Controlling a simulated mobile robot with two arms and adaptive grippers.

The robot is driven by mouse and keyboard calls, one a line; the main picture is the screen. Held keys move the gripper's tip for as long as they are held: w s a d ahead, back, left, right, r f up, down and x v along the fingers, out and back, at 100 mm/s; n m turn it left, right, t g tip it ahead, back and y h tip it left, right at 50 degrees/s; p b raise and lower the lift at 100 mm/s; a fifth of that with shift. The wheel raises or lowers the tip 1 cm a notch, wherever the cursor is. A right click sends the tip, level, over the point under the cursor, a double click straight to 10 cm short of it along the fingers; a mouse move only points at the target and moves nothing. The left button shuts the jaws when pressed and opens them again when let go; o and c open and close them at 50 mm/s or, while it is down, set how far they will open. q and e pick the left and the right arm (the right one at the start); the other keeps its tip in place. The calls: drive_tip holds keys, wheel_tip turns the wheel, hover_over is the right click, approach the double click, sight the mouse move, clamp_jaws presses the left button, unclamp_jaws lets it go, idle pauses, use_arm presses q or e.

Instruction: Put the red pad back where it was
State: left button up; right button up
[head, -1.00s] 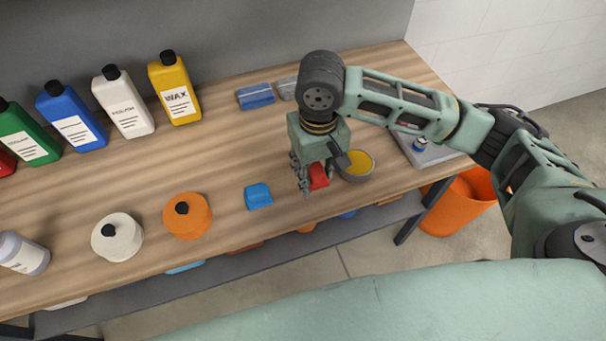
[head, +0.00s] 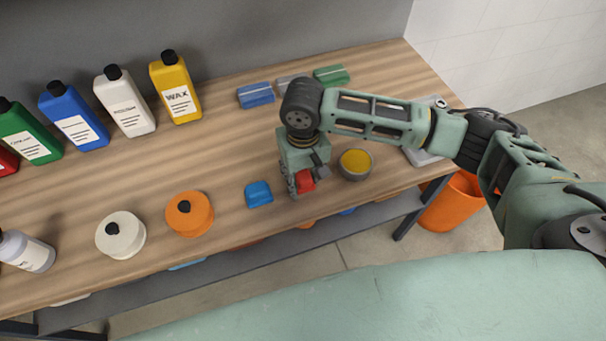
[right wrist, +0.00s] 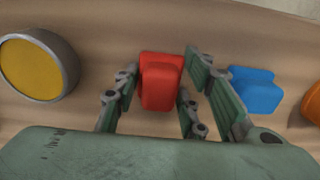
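The red pad (head: 305,181) is between the fingers of my right gripper (head: 299,187), near the front edge of the wooden table. In the right wrist view, the red pad (right wrist: 161,82) stands between both fingertips (right wrist: 162,68), which seem to press its sides. The gripper looks shut on it. The pad is low over the table; I cannot tell whether it touches the wood. A blue pad (head: 258,194) lies to its left, apart from it. My left gripper is not in view.
A round tin with yellow content (head: 356,164) stands close on the right. Orange (head: 189,214) and white (head: 120,236) round containers stand to the left. Blue (head: 256,95) and green (head: 331,75) blocks lie at the back. An orange bin (head: 455,205) is beside the table.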

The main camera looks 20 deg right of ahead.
sight(303, 175)
drive_tip(key=o, duration=0.4)
drive_tip(key=shift+c, duration=0.2)
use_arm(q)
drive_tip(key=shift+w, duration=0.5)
use_arm(e)
drive_tip(key=shift+o, duration=0.5)
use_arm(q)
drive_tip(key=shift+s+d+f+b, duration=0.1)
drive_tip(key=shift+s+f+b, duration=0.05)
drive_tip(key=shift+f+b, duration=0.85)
use_arm(e)
wheel_tip(303, 175, up, 12)
drive_tip(key=shift+r, duration=0.15)
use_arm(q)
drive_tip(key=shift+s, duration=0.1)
